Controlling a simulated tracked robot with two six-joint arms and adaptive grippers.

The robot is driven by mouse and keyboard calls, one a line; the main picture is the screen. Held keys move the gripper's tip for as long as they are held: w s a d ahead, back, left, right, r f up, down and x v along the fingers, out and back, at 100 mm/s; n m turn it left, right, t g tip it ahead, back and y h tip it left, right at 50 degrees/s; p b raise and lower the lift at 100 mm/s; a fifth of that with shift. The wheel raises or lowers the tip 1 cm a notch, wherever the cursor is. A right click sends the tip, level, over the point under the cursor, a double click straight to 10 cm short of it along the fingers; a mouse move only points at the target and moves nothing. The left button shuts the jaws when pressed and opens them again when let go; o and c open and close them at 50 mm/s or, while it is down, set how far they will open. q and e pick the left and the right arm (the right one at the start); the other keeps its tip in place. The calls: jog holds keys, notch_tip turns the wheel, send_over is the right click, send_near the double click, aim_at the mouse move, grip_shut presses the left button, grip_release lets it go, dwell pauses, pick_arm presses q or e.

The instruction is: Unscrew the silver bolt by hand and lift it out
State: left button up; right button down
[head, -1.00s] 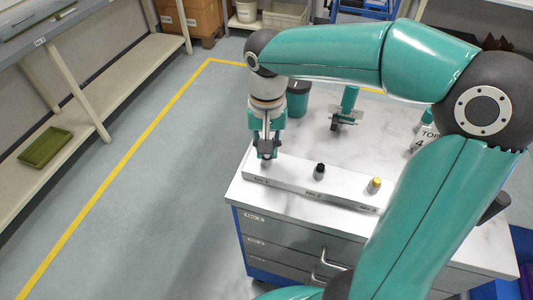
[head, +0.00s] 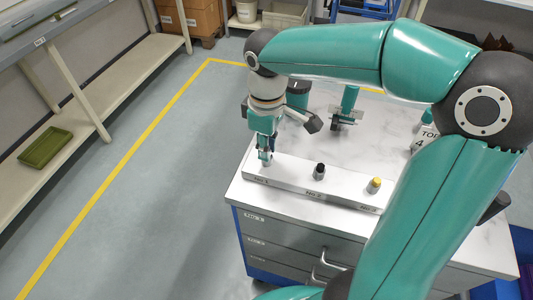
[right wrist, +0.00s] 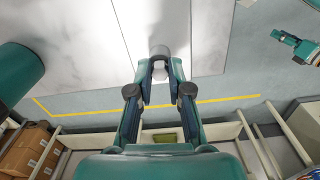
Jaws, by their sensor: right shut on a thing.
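The silver bolt (right wrist: 160,51) is a plain grey cylinder in the right wrist view, held between my right fingertips. My right gripper (head: 265,158) is shut on it over the left end of the white bar (head: 289,180), pointing down. The fingers also show in the right wrist view (right wrist: 160,68). In the head view the gripper hides most of the bolt, and I cannot tell how far it is out of the bar. What looks like my left gripper (right wrist: 298,46) shows small at the right edge of the right wrist view; its jaws are unclear.
The bar also bears a black bolt (head: 319,171) in the middle and a yellow-topped one (head: 374,186) on the right. The marble-look cabinet top (head: 330,150) is clear between.

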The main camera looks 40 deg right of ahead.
jog(key=shift+n, duration=0.4)
jog(key=shift+r+p, duration=1)
jog(key=shift+r, duration=0.1)
jog(key=shift+r, duration=0.15)
notch_tip(320, 180, up, 4)
jog(key=p, duration=0.3)
jog(key=shift+p, duration=0.35)
